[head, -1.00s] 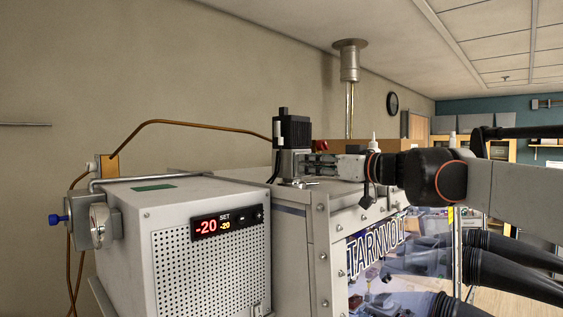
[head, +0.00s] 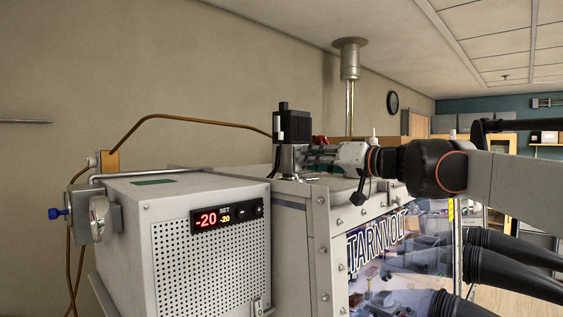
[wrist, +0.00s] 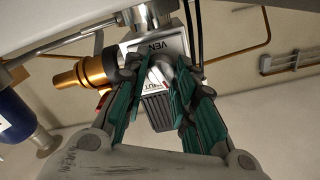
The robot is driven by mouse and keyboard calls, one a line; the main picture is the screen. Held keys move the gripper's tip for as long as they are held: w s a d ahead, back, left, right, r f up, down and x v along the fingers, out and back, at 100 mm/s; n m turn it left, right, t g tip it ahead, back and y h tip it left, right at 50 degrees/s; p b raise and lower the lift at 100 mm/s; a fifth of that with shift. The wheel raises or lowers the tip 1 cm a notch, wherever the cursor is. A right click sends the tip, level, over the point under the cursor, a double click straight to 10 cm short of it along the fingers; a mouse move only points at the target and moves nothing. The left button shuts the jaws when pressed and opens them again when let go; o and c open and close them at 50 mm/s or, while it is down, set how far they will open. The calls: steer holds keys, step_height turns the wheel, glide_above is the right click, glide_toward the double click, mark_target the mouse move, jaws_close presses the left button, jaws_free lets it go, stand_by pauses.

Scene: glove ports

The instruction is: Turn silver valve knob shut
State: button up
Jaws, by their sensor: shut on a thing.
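The valve body (wrist: 172,44) is a silver block with "VENT" and partly covered "SHUT" lettering. In the head view, the valve's silver lower part (head: 290,160) sits under a black housing (head: 294,127) on top of the grey cabinet. The silver valve knob (wrist: 159,72) is on the block's face, between my teal-padded fingers and partly hidden by them. My gripper (wrist: 158,66) is shut on the knob, one finger on each side. In the head view my gripper (head: 318,157) reaches in from the right and looks rolled. The knob's pointer position cannot be read.
A brass fitting (wrist: 76,76) is close beside the fingers, with a red part (head: 320,140) near the valve. A chiller (head: 210,250) reading -20 stands at left. A copper line (head: 190,121) runs to the valve. Black gloves (head: 510,265) project at right.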

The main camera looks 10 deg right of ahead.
steer(key=m+b, duration=0.1)
steer(key=m, duration=0.5)
steer(key=shift+d+m, duration=0.1)
steer(key=shift+m, duration=0.2)
steer(key=m, duration=0.5)
steer(key=shift+f+m+b, duration=0.1)
steer(key=shift+m+b, duration=0.2)
steer(key=o, duration=1.1)
steer(key=shift+c, duration=0.2)
